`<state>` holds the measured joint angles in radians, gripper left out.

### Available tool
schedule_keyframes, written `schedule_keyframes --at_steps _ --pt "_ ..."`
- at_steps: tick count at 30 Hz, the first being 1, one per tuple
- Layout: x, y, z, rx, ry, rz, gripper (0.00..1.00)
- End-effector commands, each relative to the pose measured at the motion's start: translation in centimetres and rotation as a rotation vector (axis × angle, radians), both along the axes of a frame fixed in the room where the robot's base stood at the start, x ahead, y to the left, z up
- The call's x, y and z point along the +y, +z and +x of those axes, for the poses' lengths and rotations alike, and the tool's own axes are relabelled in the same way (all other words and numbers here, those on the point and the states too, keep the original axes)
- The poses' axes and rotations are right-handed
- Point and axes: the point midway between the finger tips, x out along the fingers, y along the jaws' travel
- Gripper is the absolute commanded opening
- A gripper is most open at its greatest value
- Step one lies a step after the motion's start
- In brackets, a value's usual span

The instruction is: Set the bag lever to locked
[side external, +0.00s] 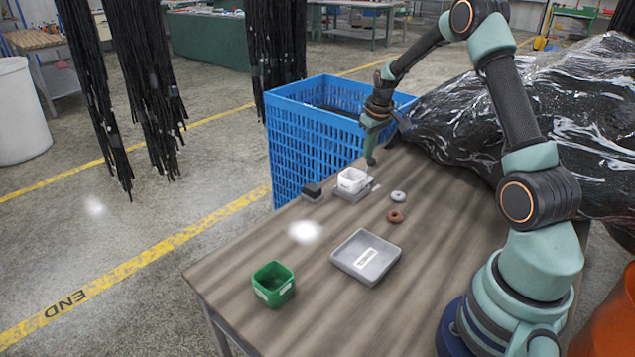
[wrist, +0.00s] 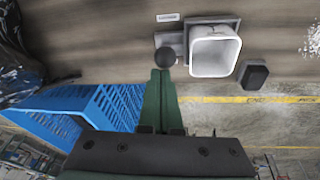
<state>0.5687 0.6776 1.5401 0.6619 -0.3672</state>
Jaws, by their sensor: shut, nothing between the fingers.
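In the wrist view a dark round knob (wrist: 165,57), which looks like the lever's end, stands at a grey base (wrist: 172,41) beside the white square bin. A small label plate (wrist: 168,17) lies beyond it; its writing is too small to read. My gripper (wrist: 160,74) is shut and empty, its green fingertips right at the knob; I cannot tell whether they touch. In the side view my gripper (side external: 370,161) points down just above the table, behind the white bin (side external: 352,180). The knob is not clear there, and the lever's setting cannot be read.
A black block (side external: 312,190) sits left of the white bin. A grey ring (side external: 398,197), brown ring (side external: 396,216), grey tray (side external: 366,257) and green bin (side external: 273,284) stand nearer. A blue crate (side external: 300,150) and a dark wrapped bundle (side external: 460,125) flank the table's far end.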

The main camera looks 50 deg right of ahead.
Motion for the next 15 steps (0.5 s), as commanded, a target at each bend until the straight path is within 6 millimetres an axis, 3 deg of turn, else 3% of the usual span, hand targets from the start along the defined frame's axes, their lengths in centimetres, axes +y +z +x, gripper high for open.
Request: schedule_keyframes --at_steps 15 --pt "0.01 0.37 0.02 0.000 0.000 0.000 0.00"
